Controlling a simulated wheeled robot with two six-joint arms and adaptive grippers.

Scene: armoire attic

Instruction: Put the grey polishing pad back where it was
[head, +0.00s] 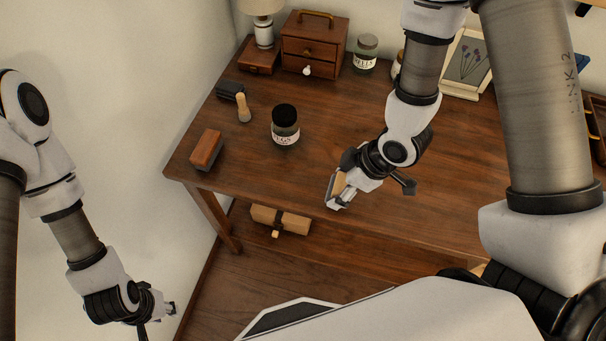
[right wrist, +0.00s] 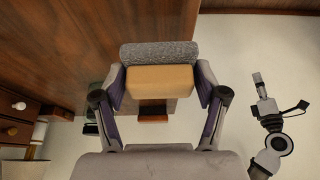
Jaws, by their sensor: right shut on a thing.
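My right gripper (head: 338,190) is shut on the grey polishing pad, near the table's front edge in the head view. In the right wrist view the pad shows a fuzzy grey face (right wrist: 158,53) on a tan block (right wrist: 160,78), between the two fingers of the right gripper (right wrist: 160,88). In the head view only a tan and pale part of it shows between the fingers. My left gripper (head: 160,308) hangs at the lower left, away from the table; its fingers are too small to read.
The wooden table (head: 330,85) carries a reddish-brown block (head: 206,149), a dark-lidded jar (head: 285,126), a small brush (head: 243,108), a dark block (head: 229,89), a drawer chest (head: 314,45) and a framed flower picture (head: 468,65). The table's middle is clear.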

